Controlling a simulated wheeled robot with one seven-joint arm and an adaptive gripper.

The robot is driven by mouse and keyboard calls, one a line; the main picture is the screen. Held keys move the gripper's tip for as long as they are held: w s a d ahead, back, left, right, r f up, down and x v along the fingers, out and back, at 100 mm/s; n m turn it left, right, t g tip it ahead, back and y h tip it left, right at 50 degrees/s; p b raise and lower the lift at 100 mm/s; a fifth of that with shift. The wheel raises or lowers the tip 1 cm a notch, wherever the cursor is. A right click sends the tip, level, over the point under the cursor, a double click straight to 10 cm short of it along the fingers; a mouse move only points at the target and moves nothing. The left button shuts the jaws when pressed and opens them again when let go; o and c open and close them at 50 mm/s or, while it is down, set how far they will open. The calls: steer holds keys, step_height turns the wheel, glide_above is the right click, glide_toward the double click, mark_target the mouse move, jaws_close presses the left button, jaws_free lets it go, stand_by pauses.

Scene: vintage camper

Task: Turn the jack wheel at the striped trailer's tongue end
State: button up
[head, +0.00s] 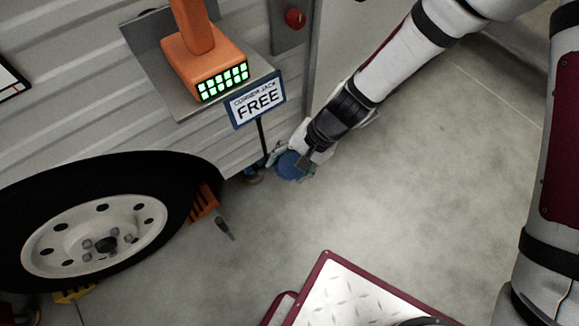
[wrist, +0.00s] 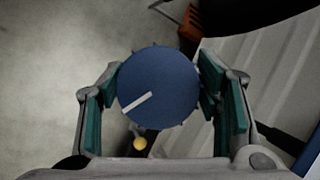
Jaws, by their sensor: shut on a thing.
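The blue jack wheel (head: 289,166) sits low beside the trailer's corner in the head view. In the wrist view the round wheel (wrist: 158,88) faces me, with small knobs on its rim and a white line pointing to the lower left. My gripper (head: 295,163) reaches down to it from the upper right. Its teal-padded fingers in the wrist view (wrist: 162,82) stand on both sides of the wheel, shut on its rim. The jack under the wheel is mostly hidden. The pale ribbed trailer wall (head: 75,115) is at the left.
A sign reading "CORNER JACK FREE" (head: 257,100) stands just above the wheel. An orange device with green lights (head: 205,65) rests on a grey shelf. A trailer tyre (head: 190,175) and orange chock (head: 204,204) are at the left. Concrete floor (head: 400,190) is clear at the right.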

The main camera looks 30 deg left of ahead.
steer(key=shift+w+m, duration=0.1)
steer(key=shift+m, duration=0.2)
steer(key=o, duration=1.1)
steer(key=shift+o, duration=0.2)
steer(key=v, duration=1.2)
steer(key=shift+d, duration=0.2)
steer(key=shift+f, duration=0.1)
